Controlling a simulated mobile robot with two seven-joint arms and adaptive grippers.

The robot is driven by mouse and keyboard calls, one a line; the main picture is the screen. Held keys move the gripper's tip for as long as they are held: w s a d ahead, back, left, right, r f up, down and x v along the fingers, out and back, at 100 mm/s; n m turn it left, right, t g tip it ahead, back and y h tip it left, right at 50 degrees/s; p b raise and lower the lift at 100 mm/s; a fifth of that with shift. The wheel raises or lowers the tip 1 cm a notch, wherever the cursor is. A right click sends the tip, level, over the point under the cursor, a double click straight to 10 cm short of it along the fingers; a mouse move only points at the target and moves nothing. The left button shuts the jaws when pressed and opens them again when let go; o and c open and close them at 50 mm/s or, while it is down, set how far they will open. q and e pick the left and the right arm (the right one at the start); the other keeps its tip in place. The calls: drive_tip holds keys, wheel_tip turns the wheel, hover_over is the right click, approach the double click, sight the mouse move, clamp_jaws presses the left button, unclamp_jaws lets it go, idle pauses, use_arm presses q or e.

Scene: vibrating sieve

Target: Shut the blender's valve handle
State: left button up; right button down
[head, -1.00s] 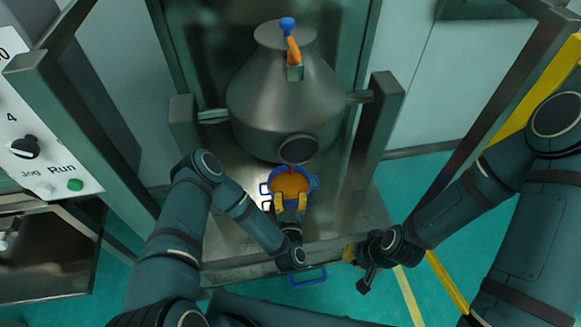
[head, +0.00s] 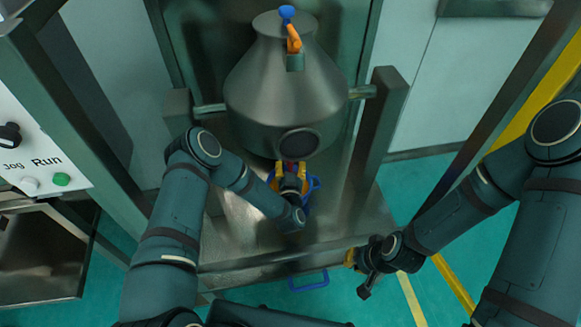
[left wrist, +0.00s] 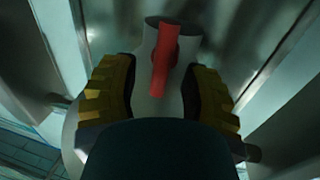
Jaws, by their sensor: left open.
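The blender (head: 285,100) is a grey metal cone-shaped vessel between two posts in the head view. Its red valve handle (left wrist: 165,58) shows in the left wrist view, lying along a pale grey outlet (left wrist: 150,95). In the head view the handle is mostly hidden by my gripper. My left gripper (head: 290,168) is just below the blender's round lower end. In the left wrist view its yellow ridged fingers (left wrist: 160,85) are open, one on each side of the handle, with gaps. My right gripper (head: 358,262) is away at the lower right; its jaw state is unclear.
A blue-handled container (head: 313,184) stands under the outlet, partly hidden by my left gripper. An orange lever with a blue knob (head: 287,12) is on the blender's top. A control panel (head: 45,150) is at the left. The metal platform (head: 345,225) has bare room.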

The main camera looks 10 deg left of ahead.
use_arm(q)
clamp_jaws()
drive_tip(key=shift+a+n, duration=0.1)
drive_tip(key=shift+n, duration=0.2)
idle(0.3)
drive_tip(key=n, duration=0.3)
drive_tip(key=shift+a+n+t+y, duration=0.15)
drive_tip(key=shift+n+t+y, duration=0.15)
drive_tip(key=shift+n+t, duration=0.1)
drive_tip(key=shift+s+a+f+n+t+y, duration=0.15)
drive_tip(key=shift+n+y, duration=0.45)
drive_tip(key=shift+n, duration=2.05)
drive_tip(key=shift+w+a+f+n+t+y, duration=0.1)
drive_tip(key=shift+f+n+y, duration=0.35)
drive_tip(key=shift+n, duration=2.15)
drive_tip(key=shift+s+a+n+t+y, duration=0.1)
drive_tip(key=shift+n+y, duration=0.65)
drive_tip(key=shift+n, duration=1.9)
